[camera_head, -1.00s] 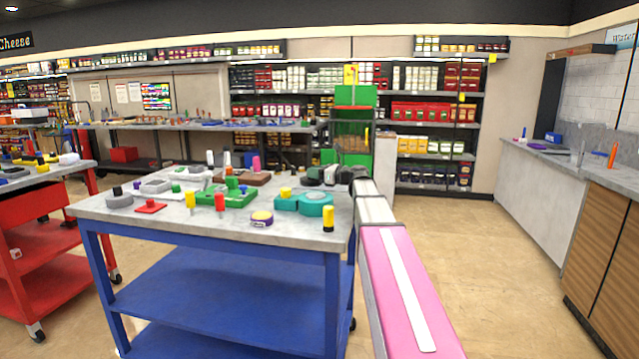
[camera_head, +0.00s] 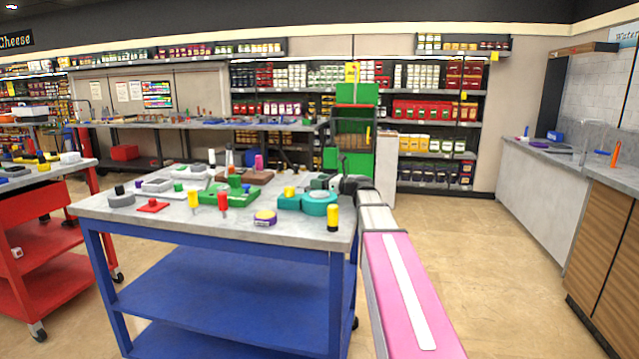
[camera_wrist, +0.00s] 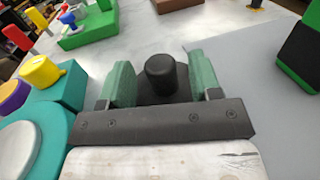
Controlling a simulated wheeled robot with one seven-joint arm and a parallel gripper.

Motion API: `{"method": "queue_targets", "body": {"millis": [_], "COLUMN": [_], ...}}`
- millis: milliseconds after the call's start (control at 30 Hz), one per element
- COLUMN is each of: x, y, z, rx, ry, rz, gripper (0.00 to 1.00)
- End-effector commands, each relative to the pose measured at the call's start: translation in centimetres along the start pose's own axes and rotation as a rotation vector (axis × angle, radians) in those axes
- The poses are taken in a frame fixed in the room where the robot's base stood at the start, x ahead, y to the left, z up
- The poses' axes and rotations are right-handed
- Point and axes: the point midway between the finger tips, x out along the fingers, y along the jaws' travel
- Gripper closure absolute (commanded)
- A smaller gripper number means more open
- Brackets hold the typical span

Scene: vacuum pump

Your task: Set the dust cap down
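The dust cap (camera_wrist: 160,75) looks like a black piece with a round knob on a wider dark base. It sits between the two green fingers of my gripper (camera_wrist: 160,85) in the wrist view, and its base fills the gap between them. The underside of the cap is hidden, so I cannot tell whether it touches the table. In the head view my gripper (camera_head: 325,183) is at the right end of the blue-framed table (camera_head: 150,221), beside a teal part, and the cap cannot be made out there.
The teal part (camera_head: 318,206) with a yellow knob (camera_wrist: 40,72) lies just left of my gripper. A black and green piece (camera_wrist: 300,55) stands to the right in the wrist view. A green block (camera_head: 230,192) and several small parts crowd the tabletop. Grey surface is clear right of the gripper.

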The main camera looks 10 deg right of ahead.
Motion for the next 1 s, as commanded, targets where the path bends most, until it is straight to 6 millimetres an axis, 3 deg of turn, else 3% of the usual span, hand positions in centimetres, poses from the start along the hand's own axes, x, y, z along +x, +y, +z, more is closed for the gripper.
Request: {"method": "queue_targets", "body": {"millis": [267,367,800,1000], "x": [0.0,-1.0,-9.2,-11.4], "y": [0.0,0.0,0.1,0.0], "z": [0.2,0.2,0.2,0.2], "rx": [-0.001,0.000,0.000,0.000], "ry": [0.000,0.000,0.000,0.000], "rz": [0.000,-0.002,-0.003,-0.001], "gripper": [0.42,0.42,0.42,0.42]}}
